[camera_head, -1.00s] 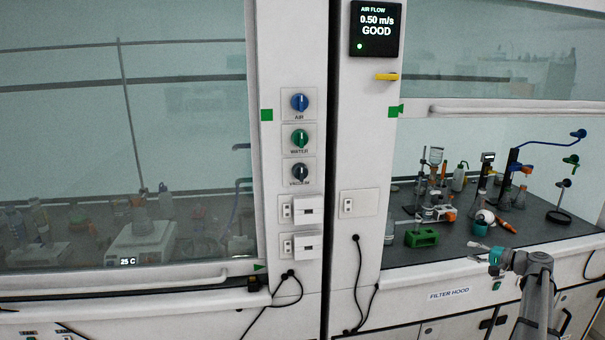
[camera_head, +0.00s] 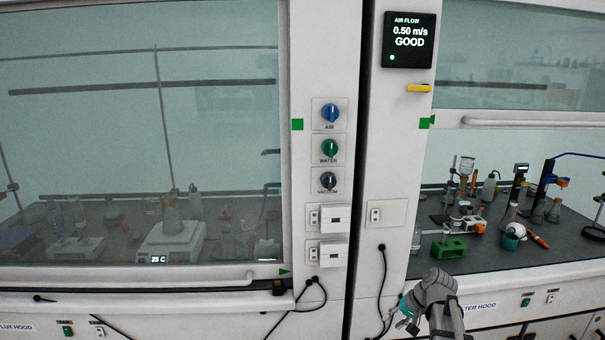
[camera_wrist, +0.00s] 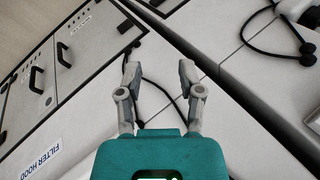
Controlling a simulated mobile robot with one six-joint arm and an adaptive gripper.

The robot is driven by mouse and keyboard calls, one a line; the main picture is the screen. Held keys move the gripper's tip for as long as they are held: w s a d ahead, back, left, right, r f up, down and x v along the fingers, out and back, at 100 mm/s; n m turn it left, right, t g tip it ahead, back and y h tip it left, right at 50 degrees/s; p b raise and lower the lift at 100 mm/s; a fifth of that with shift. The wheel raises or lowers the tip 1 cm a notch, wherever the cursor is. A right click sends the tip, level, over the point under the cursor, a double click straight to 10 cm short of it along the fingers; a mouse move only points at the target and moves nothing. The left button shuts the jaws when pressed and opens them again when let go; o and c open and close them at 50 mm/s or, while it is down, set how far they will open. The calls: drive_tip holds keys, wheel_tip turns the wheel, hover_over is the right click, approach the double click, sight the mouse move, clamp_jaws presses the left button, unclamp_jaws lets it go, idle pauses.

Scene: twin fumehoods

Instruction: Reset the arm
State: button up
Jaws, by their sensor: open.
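My gripper (camera_head: 407,319) is at the lower middle right of the head view, in front of the white cabinet face below the right hood's sill. It points down and to the left, and the arm link above it is bent. In the wrist view my gripper (camera_wrist: 160,88) shows its two grey fingers spread apart, with nothing between them. Behind the fingers are white cabinet panels and a black cable (camera_wrist: 155,85). The gripper looks clear of these surfaces, though the exact gap cannot be told.
The right hood's sash is raised over a dark worktop holding a green block (camera_head: 449,247), a clamp stand and several bottles. The left hood's sash (camera_head: 140,150) is lowered. Black cables (camera_head: 385,285) hang from the middle post. A FILTER HOOD label (camera_wrist: 60,148) is on the cabinet.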

drive_tip(key=s+a+n+g+h+p, duration=0.1)
drive_tip(key=s+a+n+g+h, duration=0.1)
drive_tip(key=s+a+h, duration=0.3)
drive_tip(key=shift+s+a+f+n, duration=0.65)
drive_tip(key=shift+s+a, duration=1.45)
drive_tip(key=shift+s, duration=1.9)
drive_tip(key=shift+r, duration=0.2)
